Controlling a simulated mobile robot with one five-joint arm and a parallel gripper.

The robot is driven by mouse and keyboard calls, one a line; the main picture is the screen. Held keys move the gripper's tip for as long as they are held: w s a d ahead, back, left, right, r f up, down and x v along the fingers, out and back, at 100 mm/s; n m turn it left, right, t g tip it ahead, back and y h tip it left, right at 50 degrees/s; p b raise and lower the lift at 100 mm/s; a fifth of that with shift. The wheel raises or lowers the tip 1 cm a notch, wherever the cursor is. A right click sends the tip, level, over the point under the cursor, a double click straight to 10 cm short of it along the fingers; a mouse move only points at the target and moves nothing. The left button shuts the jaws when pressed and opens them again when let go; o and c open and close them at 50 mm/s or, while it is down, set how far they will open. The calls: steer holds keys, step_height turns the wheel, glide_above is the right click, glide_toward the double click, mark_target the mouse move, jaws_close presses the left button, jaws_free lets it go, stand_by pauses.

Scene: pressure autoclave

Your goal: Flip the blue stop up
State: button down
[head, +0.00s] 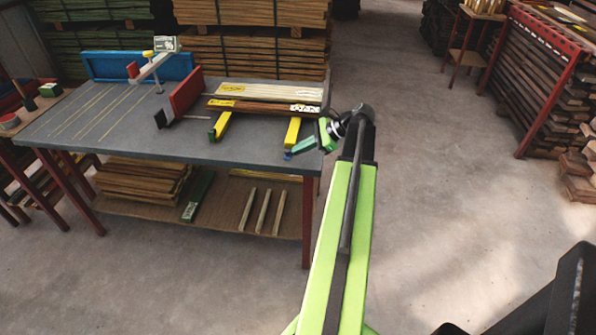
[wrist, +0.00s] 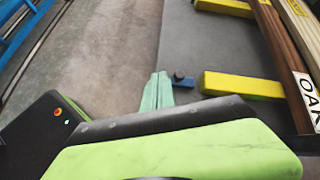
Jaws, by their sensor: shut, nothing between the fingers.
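The blue stop (head: 288,154) is a small dark-blue piece near the right end of the grey table (head: 90,137), by the foot of a yellow support bar (head: 293,130). In the wrist view the stop (wrist: 181,77) lies low on the grey top, just right of my fingertips. My gripper (head: 294,151) has pale green fingers, shut and empty, reaching in over the table's right edge. The fingertips also show in the wrist view (wrist: 160,76), close beside the stop; I cannot tell whether they touch it. My arm hides nothing of the stop in the wrist view.
Boards (head: 265,92), one labelled OAK, rest across yellow bars (head: 221,124). A red upright plate (head: 186,92) stands left of them. A blue fence (head: 105,66) and a small device (head: 165,44) are at the back. Wood lies on the lower shelf (head: 225,205). The floor at right is open.

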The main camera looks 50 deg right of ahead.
steer(key=s+d+m, duration=0.1)
steer(key=d, duration=0.1)
steer(key=s+d+m+t, duration=0.1)
steer(key=s+d, duration=0.1)
steer(key=s+d+m+t+b, duration=0.1)
steer(key=s+d, duration=0.1)
steer(key=shift+d+h, duration=0.2)
steer(key=shift+h, duration=0.1)
steer(key=b, duration=0.5)
glide_toward(291, 156)
steer(key=x, duration=0.5)
steer(key=shift+s+a+r, duration=0.1)
steer(key=shift+s+a, duration=0.1)
steer(key=shift+a, duration=0.15)
steer(key=shift+w+a, duration=0.25)
steer(key=shift+w, duration=0.3)
